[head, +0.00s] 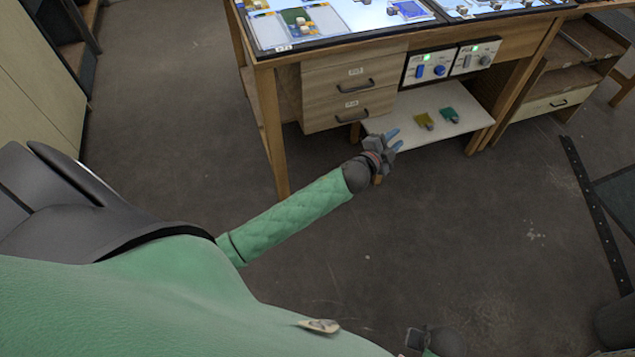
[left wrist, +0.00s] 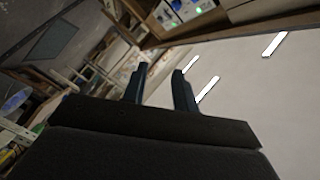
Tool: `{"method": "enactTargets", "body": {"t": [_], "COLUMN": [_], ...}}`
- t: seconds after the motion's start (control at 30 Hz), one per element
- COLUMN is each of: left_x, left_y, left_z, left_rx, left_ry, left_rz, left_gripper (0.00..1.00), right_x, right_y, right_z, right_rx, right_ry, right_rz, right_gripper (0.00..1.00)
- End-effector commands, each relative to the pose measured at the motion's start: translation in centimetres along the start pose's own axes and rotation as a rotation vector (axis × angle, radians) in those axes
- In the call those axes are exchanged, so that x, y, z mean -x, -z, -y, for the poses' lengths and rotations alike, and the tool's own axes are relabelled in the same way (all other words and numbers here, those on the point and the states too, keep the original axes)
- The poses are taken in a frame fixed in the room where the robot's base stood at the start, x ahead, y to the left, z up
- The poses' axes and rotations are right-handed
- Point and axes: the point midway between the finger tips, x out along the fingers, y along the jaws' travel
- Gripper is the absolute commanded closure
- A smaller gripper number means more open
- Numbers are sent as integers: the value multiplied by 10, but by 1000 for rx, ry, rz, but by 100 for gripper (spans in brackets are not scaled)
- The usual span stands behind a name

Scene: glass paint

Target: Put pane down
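My left gripper (head: 395,139) is in front of the low white shelf of the workbench. In the left wrist view its two blue-grey fingers (left wrist: 160,70) stand apart with nothing between them. A yellow pane (head: 423,121) and a teal pane (head: 449,115) lie on the low shelf, just right of the left gripper and apart from it. A green pane (head: 294,17) and a blue pane (head: 408,9) lie on the lit tabletop. A dark part of my right gripper (head: 416,340) shows at the bottom edge; its fingers are not clear.
The workbench (head: 390,47) has two drawers (head: 350,90) left of the low shelf (head: 400,127). Control boxes with knobs (head: 430,67) hang above that shelf. A wooden cabinet (head: 562,75) stands at right. The floor (head: 480,220) in front is clear.

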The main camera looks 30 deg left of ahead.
Motion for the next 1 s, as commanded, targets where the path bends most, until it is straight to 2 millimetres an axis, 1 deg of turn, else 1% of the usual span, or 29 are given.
{"method": "enactTargets", "body": {"t": [0.03, 0.07, 0.1, 0.17, 0.2, 0.27, 0.3, 0.33, 0.37, 0.4, 0.43, 0.47, 0.5, 0.57, 0.6, 0.7, 0.8, 0.9, 1.0], "left_x": [17, 27, 41, 64, 81, 108, 128, 143, 159, 181, 198, 215, 239, 273, 294, 340, 372, 388, 392], "left_y": [-13, -22, -32, -47, -57, -69, -76, -81, -85, -89, -92, -94, -95, -96, -94, -89, -83, -80, -79], "left_z": [-20, -30, -45, -67, -83, -106, -122, -134, -146, -162, -173, -184, -198, -218, -228, -249, -261, -266, -268], "left_rx": [73, 115, 171, 254, 308, 384, 435, 473, 511, 558, 592, 626, 670, 732, 767, 838, 886, 908, 914], "left_ry": [-30, -48, -75, -116, -147, -194, -228, -254, -281, -319, -347, -376, -416, -475, -512, -595, -652, -682, -693], "left_rz": [79, 128, 195, 294, 362, 463, 530, 581, 631, 698, 748, 798, 862, 956, 1011, 1128, 1205, 1245, 1258], "left_gripper": [72, 72, 72, 72, 72, 72, 72, 72, 72, 72, 72, 72, 72, 72, 72, 72, 72, 72, 72], "right_x": [0, 0, 0, 0, 0, 0, 0, 0, 0, 0, 0, 0, 0, 0, 0, 0, 0, 0, 0], "right_y": [0, 0, 0, 0, 0, 0, 0, 0, 0, 0, 0, 0, 0, 0, 0, 0, 0, 0, 0], "right_z": [0, 0, 0, 0, 0, 0, 0, 0, 0, 0, 0, 0, 0, 0, 0, 0, 0, 0, 0], "right_rx": [0, 0, 0, 0, 0, 0, 0, 0, 0, 0, 0, 0, 0, 0, 0, 0, 0, 0, 0], "right_ry": [0, 0, 0, 0, 0, 0, 0, 0, 0, 0, 0, 0, 0, 0, 0, 0, 0, 0, 0], "right_rz": [0, 0, 0, 0, 0, 0, 0, 0, 0, 0, 0, 0, 0, 0, 0, 0, 0, 0, 0], "right_gripper": [100, 100, 100, 100, 100, 100, 100, 100, 100, 100, 100, 100, 100, 100, 100, 100, 100, 100, 100]}}
